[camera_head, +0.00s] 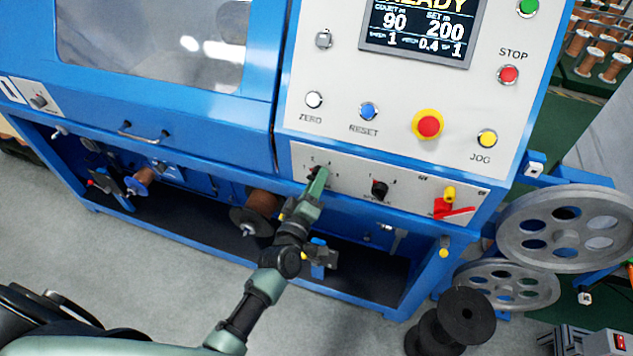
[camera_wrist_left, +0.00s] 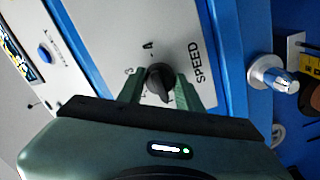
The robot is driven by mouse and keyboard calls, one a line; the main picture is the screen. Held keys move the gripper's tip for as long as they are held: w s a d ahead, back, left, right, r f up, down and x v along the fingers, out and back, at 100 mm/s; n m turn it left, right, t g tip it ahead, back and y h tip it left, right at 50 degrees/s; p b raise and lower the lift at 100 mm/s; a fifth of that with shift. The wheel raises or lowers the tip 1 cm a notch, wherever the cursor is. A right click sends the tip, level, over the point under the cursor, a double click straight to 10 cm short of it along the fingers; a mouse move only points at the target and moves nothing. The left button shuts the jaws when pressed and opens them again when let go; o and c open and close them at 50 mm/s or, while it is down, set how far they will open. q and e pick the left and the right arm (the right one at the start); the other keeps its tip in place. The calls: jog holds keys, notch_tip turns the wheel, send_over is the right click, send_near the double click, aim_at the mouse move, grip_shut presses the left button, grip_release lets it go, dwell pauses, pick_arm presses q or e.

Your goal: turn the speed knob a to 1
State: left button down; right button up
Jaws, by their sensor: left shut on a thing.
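The speed knob (camera_wrist_left: 159,80) is a black rotary knob on the pale lower panel, with the word SPEED to its right in the left wrist view. My left gripper (camera_wrist_left: 160,94) has a green finger on each side of it and is shut on it. In the head view the same gripper (camera_head: 317,180) reaches up to the panel and mostly covers the knob. Small scale marks show beside the knob, partly hidden by the fingers. I cannot tell which mark the knob points to. My right gripper is not in view.
A second black knob (camera_head: 380,188) sits to the right, then a red switch lever (camera_head: 455,210). Above are the white ZERO button (camera_head: 314,99), blue RESET button (camera_head: 369,111) and red emergency button (camera_head: 428,125). A metal post (camera_wrist_left: 272,82) juts out right of the panel.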

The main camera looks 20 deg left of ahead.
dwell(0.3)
pick_arm(q)
jog(key=c, duration=0.9)
grip_release()
jog(key=shift+c, duration=0.2)
jog(key=s+b, duration=0.1)
jog(key=s, duration=0.6)
jog(key=shift+s+a, duration=0.15)
jog(key=shift+s, duration=0.25)
